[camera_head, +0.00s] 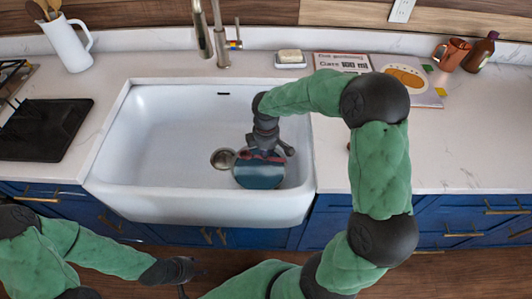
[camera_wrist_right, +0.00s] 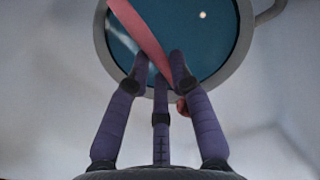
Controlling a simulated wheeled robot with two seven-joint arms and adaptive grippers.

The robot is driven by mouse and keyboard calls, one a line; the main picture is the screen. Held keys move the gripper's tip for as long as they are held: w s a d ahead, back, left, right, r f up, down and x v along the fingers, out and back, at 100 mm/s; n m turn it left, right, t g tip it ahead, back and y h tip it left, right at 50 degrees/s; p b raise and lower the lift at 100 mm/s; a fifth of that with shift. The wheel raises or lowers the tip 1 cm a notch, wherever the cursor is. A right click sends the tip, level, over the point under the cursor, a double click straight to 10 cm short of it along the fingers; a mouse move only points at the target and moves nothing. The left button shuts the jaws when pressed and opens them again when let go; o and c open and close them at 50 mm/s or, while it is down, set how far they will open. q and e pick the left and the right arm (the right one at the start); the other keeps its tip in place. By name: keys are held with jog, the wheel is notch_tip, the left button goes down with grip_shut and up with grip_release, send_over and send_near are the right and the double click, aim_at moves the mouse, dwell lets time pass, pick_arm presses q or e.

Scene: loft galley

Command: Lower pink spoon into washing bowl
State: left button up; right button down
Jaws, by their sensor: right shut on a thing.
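The pink spoon (camera_wrist_right: 140,28) is held between the fingers of my right gripper (camera_wrist_right: 160,62), which is shut on it. Its long pink part reaches over the round washing bowl (camera_wrist_right: 246,30) in the right wrist view, and a small reddish end shows beyond the fingers. The bowl has a grey rim and dark teal inside. In the head view the bowl (camera_head: 258,180) stands in the white sink, with my right gripper (camera_head: 270,151) just above its back edge. I cannot tell whether the spoon touches the bowl. My left gripper (camera_head: 188,272) is low, in front of the cabinets, its fingers unclear.
The white sink (camera_head: 150,145) has free room left of the bowl, and its drain (camera_head: 223,159) is beside it. A faucet (camera_head: 220,40) rises behind. A soap dish (camera_head: 290,60), brown mug (camera_head: 453,54) and bottle (camera_head: 480,52) stand at the back. A white pitcher (camera_head: 66,43) stands left.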

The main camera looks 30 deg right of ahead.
jog(key=shift+f, duration=0.15)
dwell(0.5)
jog(key=shift+f+b, duration=2.1)
jog(key=shift+f, duration=1.5)
jog(key=c, duration=1)
grip_release()
jog(key=shift+r, duration=0.15)
notch_tip(320, 180, up, 12)
jog(key=shift+f, duration=0.1)
